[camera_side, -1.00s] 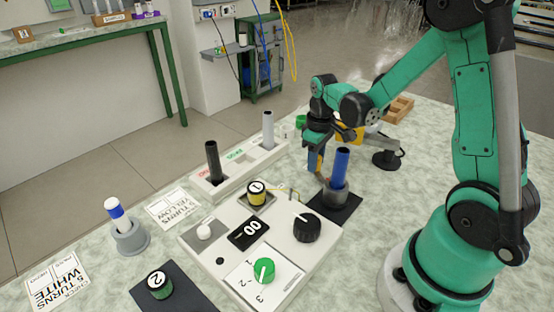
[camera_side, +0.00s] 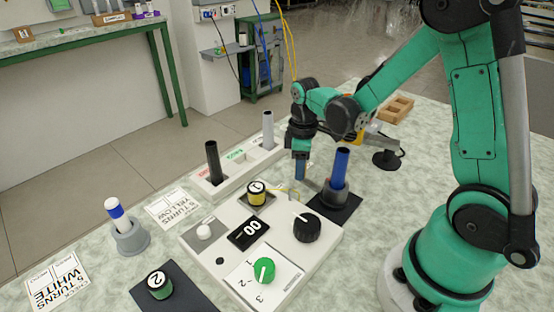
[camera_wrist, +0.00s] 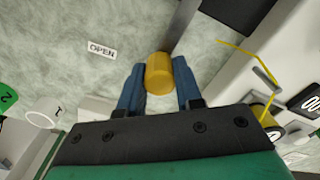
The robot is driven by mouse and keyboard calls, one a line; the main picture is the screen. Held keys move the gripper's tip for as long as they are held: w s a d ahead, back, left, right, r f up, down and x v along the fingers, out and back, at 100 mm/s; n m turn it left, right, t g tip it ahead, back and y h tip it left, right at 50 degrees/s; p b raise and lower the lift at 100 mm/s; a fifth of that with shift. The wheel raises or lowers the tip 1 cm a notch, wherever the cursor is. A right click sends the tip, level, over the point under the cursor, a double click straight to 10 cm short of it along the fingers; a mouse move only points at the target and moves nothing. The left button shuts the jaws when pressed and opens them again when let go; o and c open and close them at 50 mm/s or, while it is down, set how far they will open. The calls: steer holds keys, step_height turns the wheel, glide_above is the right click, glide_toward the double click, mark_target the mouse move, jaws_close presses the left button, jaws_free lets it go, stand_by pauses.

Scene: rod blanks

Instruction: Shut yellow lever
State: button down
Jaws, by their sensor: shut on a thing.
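The yellow lever grip (camera_wrist: 159,73) is a short yellow cylinder in the wrist view, on a grey metal bar (camera_wrist: 183,24) running toward the top. My gripper (camera_wrist: 158,82) has its two blue fingers closed around the grip, one on each side. In the side view my gripper (camera_side: 301,168) points down behind the control panel, left of the blue rod. The grip is mostly hidden there by the fingers and wrist. An OPEN label (camera_wrist: 102,50) lies on the table left of the grip in the wrist view.
A blue rod (camera_side: 340,165) stands in a grey holder close to the right of my gripper. The white panel (camera_side: 285,240) with its black dial (camera_side: 307,227) is in front. A white rack (camera_side: 238,165) with dark and grey rods stands to the left.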

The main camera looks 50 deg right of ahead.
steer(key=a+n, duration=0.2)
steer(key=n, duration=0.1)
steer(key=shift+s+a+n, duration=0.15)
steer(key=shift+a+n, duration=0.15)
steer(key=shift+a, duration=0.1)
steer(key=shift+s+a+n, duration=0.2)
steer(key=shift+a+n, duration=0.3)
steer(key=shift+n, duration=0.2)
steer(key=shift+s+a+n, duration=0.2)
steer(key=shift+a+n, duration=0.3)
steer(key=shift+n, duration=0.2)
steer(key=c, duration=0.6)
jaws_free()
